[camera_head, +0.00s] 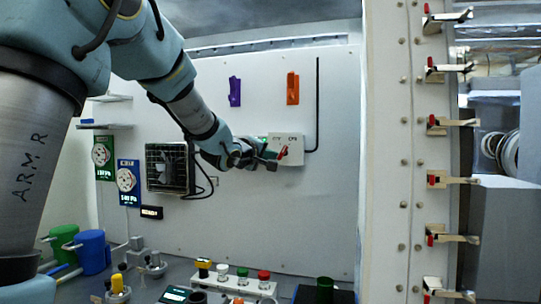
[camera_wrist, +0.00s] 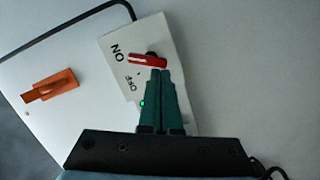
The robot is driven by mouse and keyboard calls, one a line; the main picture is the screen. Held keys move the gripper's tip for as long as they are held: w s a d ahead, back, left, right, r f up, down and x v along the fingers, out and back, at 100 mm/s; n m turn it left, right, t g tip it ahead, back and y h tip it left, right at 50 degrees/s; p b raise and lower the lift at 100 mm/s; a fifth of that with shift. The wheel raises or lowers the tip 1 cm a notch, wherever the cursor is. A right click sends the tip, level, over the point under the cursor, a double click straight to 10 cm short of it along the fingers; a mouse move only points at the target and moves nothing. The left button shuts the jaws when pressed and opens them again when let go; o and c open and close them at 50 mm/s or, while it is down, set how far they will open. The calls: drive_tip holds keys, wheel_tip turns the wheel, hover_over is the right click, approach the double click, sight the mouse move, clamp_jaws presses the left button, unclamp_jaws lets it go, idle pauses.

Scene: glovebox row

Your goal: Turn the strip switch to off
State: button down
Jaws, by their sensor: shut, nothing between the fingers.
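The strip switch is a white box (camera_head: 290,140) on the back wall with a red lever (camera_head: 282,153). In the wrist view, the white box (camera_wrist: 168,35) fills the middle, with "ON" and "OFF" printed at its left. The red lever (camera_wrist: 147,61) lies across the box, its left end near "ON". A small green light (camera_wrist: 143,103) glows on it below "OFF". My gripper (camera_head: 273,160) is at the box; its teal fingers (camera_wrist: 158,71) are closed together and empty, tips at the lever's lower edge. I cannot tell whether they touch it.
An orange holder (camera_head: 292,88) and a purple holder (camera_head: 234,91) hang on the wall above. A black rod (camera_head: 317,100) runs down right of the switch. A fan box (camera_head: 170,168) is at left. Colored buttons (camera_head: 242,275) stand on the bench below.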

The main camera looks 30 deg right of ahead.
drive_tip(key=shift+s+d+f, duration=0.1)
drive_tip(key=shift+f, duration=0.05)
drive_tip(key=shift+s+d+f+n+h+p, duration=0.1)
drive_tip(key=shift+f+n+h+p, duration=0.1)
drive_tip(key=shift+n, duration=0.55)
drive_tip(key=shift+s+d+f+n+h+p, duration=0.1)
drive_tip(key=shift+n+h+p, duration=0.1)
drive_tip(key=shift+n, duration=0.5)
drive_tip(key=shift+s+d+f+n+h+p, duration=0.1)
drive_tip(key=shift+f+n+p, duration=0.1)
drive_tip(key=shift+n, duration=0.55)
drive_tip(key=shift+r, duration=0.1)
drive_tip(key=shift+w, duration=0.1)
